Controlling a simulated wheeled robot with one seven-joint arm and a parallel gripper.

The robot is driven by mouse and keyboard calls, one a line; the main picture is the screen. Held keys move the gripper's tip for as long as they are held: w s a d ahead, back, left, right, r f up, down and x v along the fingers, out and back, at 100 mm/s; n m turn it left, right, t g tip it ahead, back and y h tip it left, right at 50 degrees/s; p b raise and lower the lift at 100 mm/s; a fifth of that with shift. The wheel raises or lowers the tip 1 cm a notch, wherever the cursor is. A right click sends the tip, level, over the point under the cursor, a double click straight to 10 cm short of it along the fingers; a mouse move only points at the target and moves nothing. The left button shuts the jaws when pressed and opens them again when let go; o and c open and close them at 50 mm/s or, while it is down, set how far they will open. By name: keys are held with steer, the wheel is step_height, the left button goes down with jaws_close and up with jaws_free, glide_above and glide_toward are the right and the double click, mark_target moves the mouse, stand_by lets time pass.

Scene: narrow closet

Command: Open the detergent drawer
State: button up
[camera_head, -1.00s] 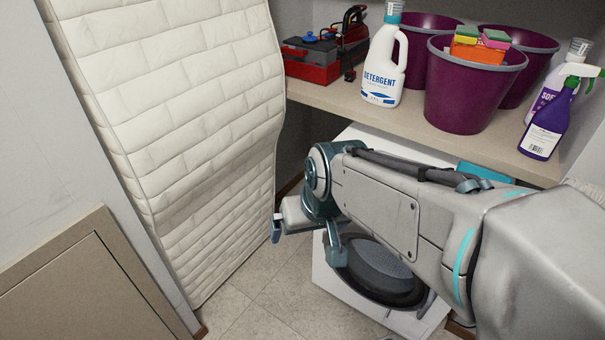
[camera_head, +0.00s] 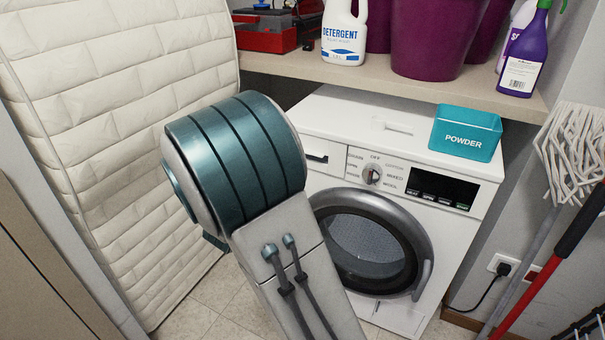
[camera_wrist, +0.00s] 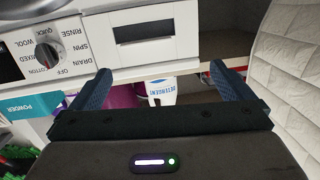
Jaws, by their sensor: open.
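The detergent drawer (camera_head: 318,158) is at the upper left of the white washing machine's front, beside the round dial (camera_head: 372,174). It looks shut, its front flush with the panel. In the wrist view the drawer (camera_wrist: 178,31) is at the top centre, upside down, with a recessed handle slot (camera_wrist: 144,31). My gripper (camera_wrist: 161,76) is open and empty in the wrist view, its two blue fingers spread and pointing at the panel just around the drawer. They look apart from it. In the head view my arm's teal wrist joint hides the gripper.
The washing machine's round door (camera_head: 368,245) is below the panel. A teal powder box (camera_head: 465,133) stands on its top. A shelf (camera_head: 400,82) above holds a detergent bottle (camera_head: 343,38) and purple buckets (camera_head: 432,38). A white padded mattress (camera_head: 110,110) stands at the left.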

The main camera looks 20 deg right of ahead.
steer(key=w+d+h+b, duration=0.2)
steer(key=w+d, duration=0.5)
steer(key=d, duration=0.4)
steer(key=shift+w+d+f+m+g+b, duration=0.3)
steer(key=shift+f+b, duration=0.1)
steer(key=shift+b, duration=0.5)
steer(key=shift+c, duration=0.3)
